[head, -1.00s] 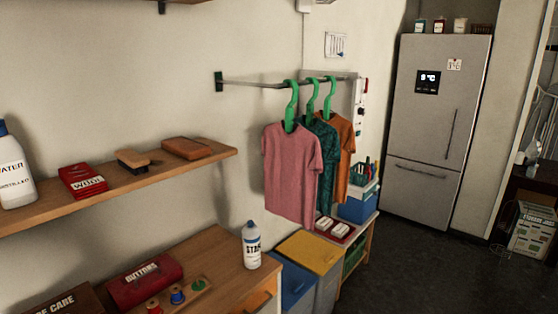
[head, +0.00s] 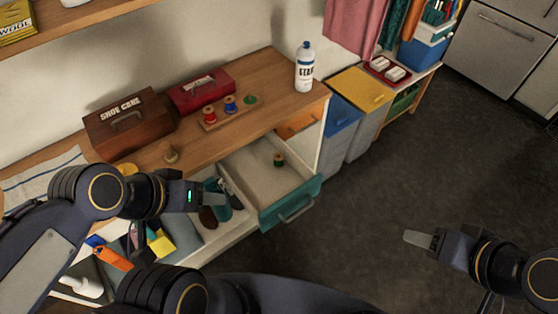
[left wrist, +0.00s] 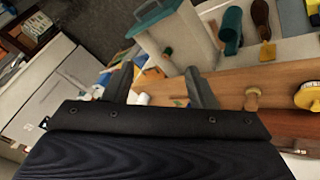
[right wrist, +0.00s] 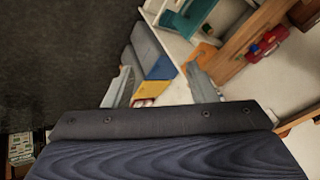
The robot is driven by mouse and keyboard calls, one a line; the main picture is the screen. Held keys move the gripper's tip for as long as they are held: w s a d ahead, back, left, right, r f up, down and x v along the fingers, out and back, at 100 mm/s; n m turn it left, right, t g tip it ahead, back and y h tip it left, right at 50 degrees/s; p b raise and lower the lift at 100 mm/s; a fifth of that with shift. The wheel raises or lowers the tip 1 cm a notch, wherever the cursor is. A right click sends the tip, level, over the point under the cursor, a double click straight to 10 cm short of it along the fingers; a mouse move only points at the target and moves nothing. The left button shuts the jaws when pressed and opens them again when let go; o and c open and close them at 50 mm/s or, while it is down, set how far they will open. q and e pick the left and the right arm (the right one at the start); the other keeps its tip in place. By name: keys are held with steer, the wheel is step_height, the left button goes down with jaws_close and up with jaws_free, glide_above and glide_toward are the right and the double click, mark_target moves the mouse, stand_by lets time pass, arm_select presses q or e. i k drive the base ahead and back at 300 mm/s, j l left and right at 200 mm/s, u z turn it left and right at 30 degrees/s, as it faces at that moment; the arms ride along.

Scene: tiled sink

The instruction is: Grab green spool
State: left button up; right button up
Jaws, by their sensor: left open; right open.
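A small green spool (head: 278,160) stands in the open drawer (head: 290,207) with a teal front, below the wooden counter. It also shows in the left wrist view (left wrist: 168,51), beyond my fingers. My left gripper (head: 222,187) is open and empty, left of the drawer and apart from the spool. My right gripper (head: 418,239) is open and empty over the dark floor, well right of the drawer. A wooden rack (head: 213,126) on the counter holds a red spool (head: 209,115), a blue spool (head: 230,103) and a green round spot (head: 250,99).
A shoe care box (head: 128,122), a red buttons box (head: 202,92) and a white bottle (head: 304,68) stand on the counter. Yellow and blue bins (head: 360,92) stand to the right. Cluttered items lie below my left arm. The floor (head: 400,170) is clear.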

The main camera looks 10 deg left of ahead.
mark_target(278, 157)
steer(key=u, duration=0.55)
steer(key=l+u, duration=0.15)
steer(key=u, duration=0.3)
steer(key=i+l+u, duration=0.1)
steer(key=u, duration=0.35)
steer(key=l+u, duration=0.2)
steer(key=u, duration=0.25)
steer(key=l+u, duration=0.15)
steer(key=u, duration=0.3)
steer(key=l+u, duration=0.15)
steer(key=u, duration=0.3)
steer(key=k+l+u, duration=0.25)
steer(key=l, duration=0.15)
steer(key=k+l+u, duration=0.25)
steer(key=l, duration=0.15)
steer(key=k+l, duration=0.3)
steer(key=l, duration=0.2)
